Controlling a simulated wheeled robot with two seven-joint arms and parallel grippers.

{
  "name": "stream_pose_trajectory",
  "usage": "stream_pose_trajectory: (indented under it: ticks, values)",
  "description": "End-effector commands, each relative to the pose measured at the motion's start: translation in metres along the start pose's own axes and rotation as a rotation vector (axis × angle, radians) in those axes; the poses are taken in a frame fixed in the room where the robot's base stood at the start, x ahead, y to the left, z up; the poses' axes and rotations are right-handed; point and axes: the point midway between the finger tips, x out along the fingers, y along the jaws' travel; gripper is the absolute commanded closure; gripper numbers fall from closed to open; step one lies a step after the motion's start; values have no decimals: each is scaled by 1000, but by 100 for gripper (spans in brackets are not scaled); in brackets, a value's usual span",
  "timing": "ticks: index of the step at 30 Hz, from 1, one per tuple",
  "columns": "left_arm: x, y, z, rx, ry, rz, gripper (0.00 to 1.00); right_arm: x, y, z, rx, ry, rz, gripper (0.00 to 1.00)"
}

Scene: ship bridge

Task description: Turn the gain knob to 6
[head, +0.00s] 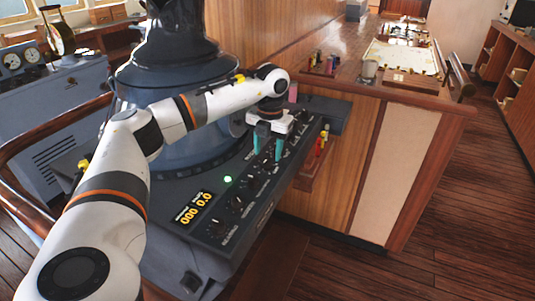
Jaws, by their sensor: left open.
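A dark grey control panel (268,196) slopes in front of a big grey-blue column. A row of black knobs runs along it, with one near the front end (236,204). The labels are too small to read, so I cannot tell which is the gain knob or where its pointer stands. A display (193,207) shows yellow digits, and a green lamp (228,179) is lit. My left gripper (268,153) is open, its teal fingers pointing down over the middle of the panel. Whether they touch or straddle a knob is unclear. My right gripper is out of view.
A wooden chart table (372,78) with papers and small items stands behind the panel. A small rack with red and yellow items (320,145) hangs beside the panel. A curved wooden rail is at left. The wooden floor at right (470,190) is clear.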

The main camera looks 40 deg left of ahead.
Motion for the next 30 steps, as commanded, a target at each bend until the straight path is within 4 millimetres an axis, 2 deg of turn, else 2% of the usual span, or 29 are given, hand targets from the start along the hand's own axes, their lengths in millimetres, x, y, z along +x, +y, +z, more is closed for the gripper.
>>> stream_pose_trajectory:
  ticks: [3,7,17,25,30]
  values:
    - [16,0,0,-1,-2,-1,52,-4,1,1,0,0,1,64]
    - [26,0,0,-1,0,-1,52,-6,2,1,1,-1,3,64]
    - [30,0,0,0,1,0,52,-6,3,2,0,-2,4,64]
    - [29,0,0,0,1,0,96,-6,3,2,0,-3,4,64]
    - [29,0,0,5,1,0,96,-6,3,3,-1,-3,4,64]
